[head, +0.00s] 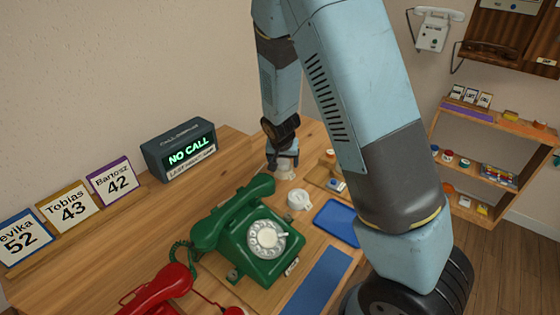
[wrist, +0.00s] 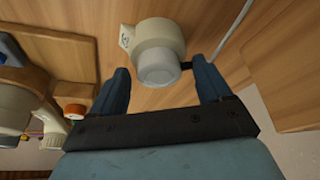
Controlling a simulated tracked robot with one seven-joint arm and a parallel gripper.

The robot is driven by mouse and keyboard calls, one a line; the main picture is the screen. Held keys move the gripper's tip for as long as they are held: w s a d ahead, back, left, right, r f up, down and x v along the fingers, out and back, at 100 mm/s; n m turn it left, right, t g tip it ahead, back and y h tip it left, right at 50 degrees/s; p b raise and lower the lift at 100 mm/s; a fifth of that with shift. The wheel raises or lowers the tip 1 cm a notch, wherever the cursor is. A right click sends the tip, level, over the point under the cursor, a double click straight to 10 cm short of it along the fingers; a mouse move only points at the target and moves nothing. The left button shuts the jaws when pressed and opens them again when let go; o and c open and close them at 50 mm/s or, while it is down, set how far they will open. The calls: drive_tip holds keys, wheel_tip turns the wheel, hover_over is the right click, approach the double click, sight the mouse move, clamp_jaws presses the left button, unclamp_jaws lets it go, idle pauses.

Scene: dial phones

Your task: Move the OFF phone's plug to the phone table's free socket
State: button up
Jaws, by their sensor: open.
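A cream plug-like cylinder with a grey round end (wrist: 157,55) lies between the fingertips of my gripper (wrist: 160,76) in the wrist view. The fingers are open, one on each side of it. I cannot tell whether they touch it. In the head view my gripper (head: 283,158) is low over the far part of the table, just above a whitish piece (head: 285,172). A second white round piece (head: 299,200) sits nearer, beside the green dial phone (head: 262,235). A red phone (head: 160,290) is at the front. No OFF mark is readable, and no free socket is clearly seen.
A dark display box reading NO CALL (head: 189,151) stands at the table's back. Name cards (head: 72,208) stand left of it. Blue mats (head: 320,280) lie right of the green phone. A pale cable (wrist: 236,30) runs close to the right finger in the wrist view. Shelves (head: 490,145) stand at right.

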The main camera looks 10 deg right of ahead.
drive_tip(key=v, duration=1.3)
drive_tip(key=shift+s+r, duration=0.15)
drive_tip(key=shift+r, duration=0.15)
drive_tip(key=shift+a, duration=0.1)
drive_tip(key=s+d+r+n+y, duration=0.1)
drive_tip(key=s+d+r+y, duration=0.1)
drive_tip(key=s+d+r, duration=1)
drive_tip(key=s+d+r+n+t+h, duration=0.1)
drive_tip(key=s+d+r+n, duration=0.1)
drive_tip(key=s+r, duration=0.6)
drive_tip(key=s, duration=0.4)
drive_tip(key=shift+r, duration=0.25)
drive_tip(key=shift+s+d, duration=0.1)
